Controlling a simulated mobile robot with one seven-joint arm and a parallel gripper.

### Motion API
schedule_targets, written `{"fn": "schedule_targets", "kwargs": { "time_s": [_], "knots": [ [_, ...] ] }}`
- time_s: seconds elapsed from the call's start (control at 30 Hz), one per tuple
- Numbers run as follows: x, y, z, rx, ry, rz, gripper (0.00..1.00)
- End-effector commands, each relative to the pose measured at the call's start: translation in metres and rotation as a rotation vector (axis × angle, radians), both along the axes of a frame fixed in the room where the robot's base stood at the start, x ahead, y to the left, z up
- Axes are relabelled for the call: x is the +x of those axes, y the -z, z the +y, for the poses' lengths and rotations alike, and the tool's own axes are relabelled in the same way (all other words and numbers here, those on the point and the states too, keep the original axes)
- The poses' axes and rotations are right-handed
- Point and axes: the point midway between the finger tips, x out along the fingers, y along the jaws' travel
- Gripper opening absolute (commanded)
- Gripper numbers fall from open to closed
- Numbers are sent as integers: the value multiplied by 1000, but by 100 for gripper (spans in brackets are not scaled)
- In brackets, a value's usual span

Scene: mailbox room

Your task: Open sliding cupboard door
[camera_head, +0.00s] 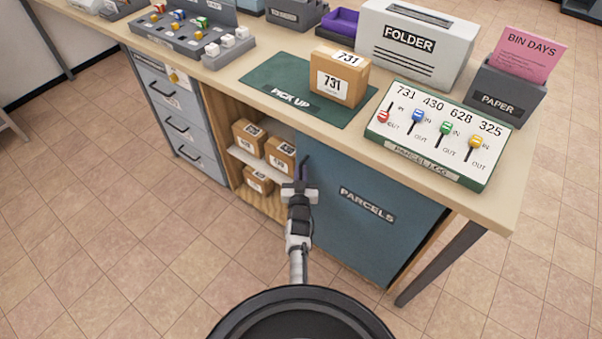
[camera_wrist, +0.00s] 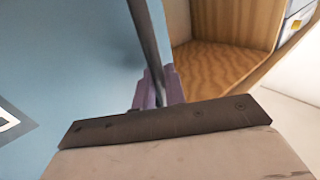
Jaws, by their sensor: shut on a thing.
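The blue sliding cupboard door (camera_head: 362,215), labelled PARCELS, covers the right part of the cupboard under the counter. Its left part stands open, showing shelves (camera_head: 240,154) with several small parcels. My gripper (camera_head: 303,174) is at the door's left edge, shut on the dark upright door handle (camera_head: 304,163). In the wrist view, the handle (camera_wrist: 145,38) runs down between the purple fingertips (camera_wrist: 157,90). The blue door (camera_wrist: 65,70) fills the left, and the wooden cupboard inside (camera_wrist: 218,60) shows on the right. The lower handle end is hidden by my gripper.
Grey drawers (camera_head: 178,118) stand left of the cupboard, and a dark table leg (camera_head: 440,262) stands at the right. The counter above holds a 731 parcel (camera_head: 338,80), a lever board (camera_head: 440,132) and a folder box (camera_head: 415,45). The tiled floor in front is clear.

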Motion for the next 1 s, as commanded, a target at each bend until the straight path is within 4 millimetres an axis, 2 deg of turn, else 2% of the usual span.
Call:
{"fn": "schedule_targets", "kwargs": {
  "time_s": [0.03,0.07,0.1,0.47,0.67,1.0],
  "knots": [
    [0,1,2,-1,-3,3,0],
    [0,1,2,-1,-3,3,14],
    [0,1,2,-1,-3,2,17],
    [-5,-1,1,-1,-1,2,17],
    [-37,-3,2,0,-2,4,17],
    [-111,-1,6,0,-3,5,17]
  ]
}}
